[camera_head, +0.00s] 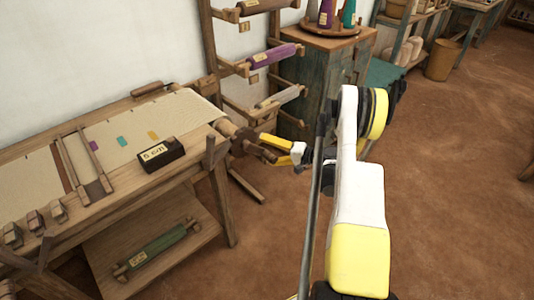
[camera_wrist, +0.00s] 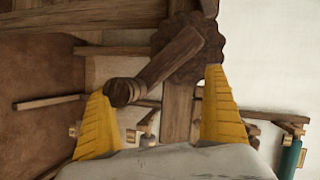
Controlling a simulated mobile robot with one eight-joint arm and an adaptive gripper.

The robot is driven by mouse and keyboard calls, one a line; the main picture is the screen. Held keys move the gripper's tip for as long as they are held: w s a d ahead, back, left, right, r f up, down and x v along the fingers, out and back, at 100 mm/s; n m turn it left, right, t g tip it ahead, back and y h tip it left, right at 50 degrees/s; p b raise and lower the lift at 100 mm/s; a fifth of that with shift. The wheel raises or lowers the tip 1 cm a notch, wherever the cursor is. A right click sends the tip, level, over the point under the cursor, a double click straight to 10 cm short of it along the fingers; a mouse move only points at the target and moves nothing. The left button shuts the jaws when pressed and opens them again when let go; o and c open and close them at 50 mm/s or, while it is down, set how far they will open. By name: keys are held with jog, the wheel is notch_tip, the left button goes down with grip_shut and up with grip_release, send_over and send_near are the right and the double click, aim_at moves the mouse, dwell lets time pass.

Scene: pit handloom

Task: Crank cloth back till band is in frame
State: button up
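The pale cloth (camera_head: 190,112) lies stretched along the wooden loom (camera_head: 222,197) on the left in the head view. It carries small purple, teal (camera_head: 121,141) and orange patches and a reddish-brown band (camera_head: 68,172) across it. A wooden frame of two bars (camera_head: 82,160) lies over the cloth beside the band; the purple patch is partly at its right bar. My gripper (camera_head: 266,148) is at the loom's right end. In the wrist view its yellow fingers (camera_wrist: 157,81) are apart. The wooden crank (camera_wrist: 165,66) shows ahead, its round knob (camera_wrist: 121,92) near the left fingertip; contact cannot be told.
A toothed wooden wheel (camera_wrist: 208,45) sits behind the crank. A dark labelled block (camera_head: 161,153) stands on the loom's near edge. A rack (camera_head: 211,50) of rolls and a cabinet (camera_head: 320,75) stand behind. Floor is clear at right.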

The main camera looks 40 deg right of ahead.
jog(key=shift+t+y, duration=0.3)
jog(key=shift+t, duration=0.4)
notch_tip(320, 180, up, 5)
jog(key=shift+f, duration=0.2)
jog(key=f, duration=0.1)
jog(key=f+g, duration=0.1)
jog(key=f, duration=0.1)
jog(key=shift+s+f+g+h, duration=0.2)
jog(key=shift+f+g+h, duration=0.1)
jog(key=shift+h, duration=0.1)
jog(key=shift+s+d+r, duration=0.15)
jog(key=shift+s+d, duration=0.1)
jog(key=shift+s, duration=0.15)
jog(key=s, duration=0.1)
jog(key=s+r, duration=0.1)
jog(key=shift+s+d, duration=0.25)
jog(key=shift+s, duration=0.05)
jog(key=c, duration=0.3)
jog(key=shift+s+f, duration=0.15)
jog(key=shift+c, duration=1.1)
jog(key=f+v, duration=0.2)
jog(key=v, duration=0.6)
jog(key=shift+s+d+r, duration=0.25)
jog(key=shift+s+r, duration=0.25)
jog(key=shift+r, duration=0.05)
